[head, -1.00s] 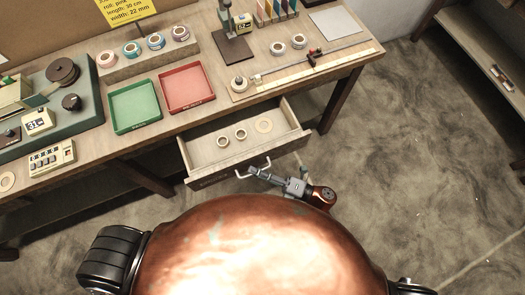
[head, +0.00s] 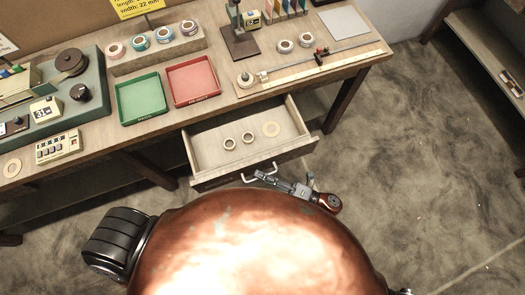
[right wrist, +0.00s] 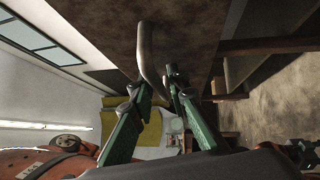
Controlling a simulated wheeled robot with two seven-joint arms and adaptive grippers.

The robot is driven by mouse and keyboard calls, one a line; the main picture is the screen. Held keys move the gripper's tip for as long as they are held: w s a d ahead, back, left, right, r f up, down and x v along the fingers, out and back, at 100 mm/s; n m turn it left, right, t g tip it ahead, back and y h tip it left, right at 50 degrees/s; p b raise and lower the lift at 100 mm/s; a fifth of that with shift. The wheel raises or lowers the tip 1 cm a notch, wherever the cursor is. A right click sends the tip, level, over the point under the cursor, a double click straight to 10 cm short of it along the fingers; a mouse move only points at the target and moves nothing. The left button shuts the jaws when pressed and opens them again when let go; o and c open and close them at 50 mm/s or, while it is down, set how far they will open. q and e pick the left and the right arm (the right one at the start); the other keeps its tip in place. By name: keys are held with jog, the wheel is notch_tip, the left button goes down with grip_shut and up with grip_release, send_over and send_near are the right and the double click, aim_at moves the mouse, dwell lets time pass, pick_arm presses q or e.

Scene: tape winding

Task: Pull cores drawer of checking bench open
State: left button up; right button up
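The wooden drawer (head: 208,172) under the bench is pulled well out, with its inside visible. My right gripper (head: 262,175) is at the handle, reaching in from the right. In the right wrist view the handle (right wrist: 147,50) comes down between the green fingers of the right gripper (right wrist: 157,84), which stand apart with a gap around it. Firm contact with the handle does not show. My left gripper is out of view.
The bench top holds a green tray (head: 141,99), a red tray (head: 194,83), a row of tape rolls (head: 162,35), a green winding machine (head: 60,95) and a measuring rail (head: 330,62). Bench legs stand either side of the drawer. Open floor (head: 420,150) lies to the right.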

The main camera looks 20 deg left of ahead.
jog(key=s+d+f, duration=0.1)
jog(key=d, duration=1)
jog(key=shift+s+d+f, duration=0.15)
jog(key=shift+d+f, duration=0.15)
jog(key=shift+d, duration=0.1)
